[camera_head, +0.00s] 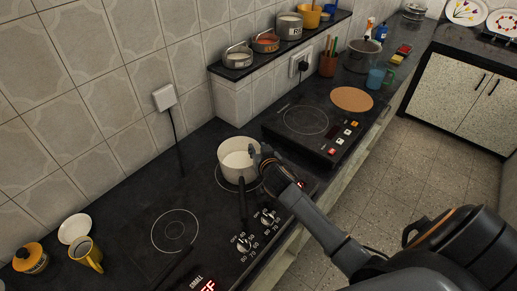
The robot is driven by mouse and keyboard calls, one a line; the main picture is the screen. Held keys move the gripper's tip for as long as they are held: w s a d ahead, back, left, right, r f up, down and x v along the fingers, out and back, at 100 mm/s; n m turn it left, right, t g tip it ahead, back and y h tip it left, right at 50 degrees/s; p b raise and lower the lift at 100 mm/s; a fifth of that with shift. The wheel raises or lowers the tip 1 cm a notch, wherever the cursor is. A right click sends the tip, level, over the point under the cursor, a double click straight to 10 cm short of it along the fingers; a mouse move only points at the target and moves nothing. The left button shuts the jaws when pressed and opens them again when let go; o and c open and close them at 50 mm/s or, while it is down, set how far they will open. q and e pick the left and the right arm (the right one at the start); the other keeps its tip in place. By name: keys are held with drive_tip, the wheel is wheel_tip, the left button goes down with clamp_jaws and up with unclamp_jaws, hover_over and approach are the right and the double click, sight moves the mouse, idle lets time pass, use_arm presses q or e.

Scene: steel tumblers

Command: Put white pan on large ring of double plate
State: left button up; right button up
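The white pan (236,162) is on or just over the large ring (221,182) of the black double plate (207,256); I cannot tell whether its base touches. Its dark handle points toward the front of the counter. The small ring (175,231) is bare at the left. My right gripper (259,153) is at the right side of the pan's rim. Its fingertips are small and partly merge with the pan, so their opening and any hold are unclear. My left gripper is not in view.
A single hot plate (306,119) with an empty ring stands to the right. A round brown board (351,99) lies beyond it. A yellow mug (86,254), a white saucer (75,228) and an orange jar (30,258) stand at the left. Several pots line the raised shelf.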

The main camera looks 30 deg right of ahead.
drive_tip(key=shift+r, duration=0.2)
drive_tip(key=shift+s+a, duration=0.1)
drive_tip(key=shift+s, duration=0.25)
drive_tip(key=b+v, duration=0.1)
drive_tip(key=v, duration=1)
drive_tip(key=shift+r, duration=0.15)
drive_tip(key=shift+s, duration=0.15)
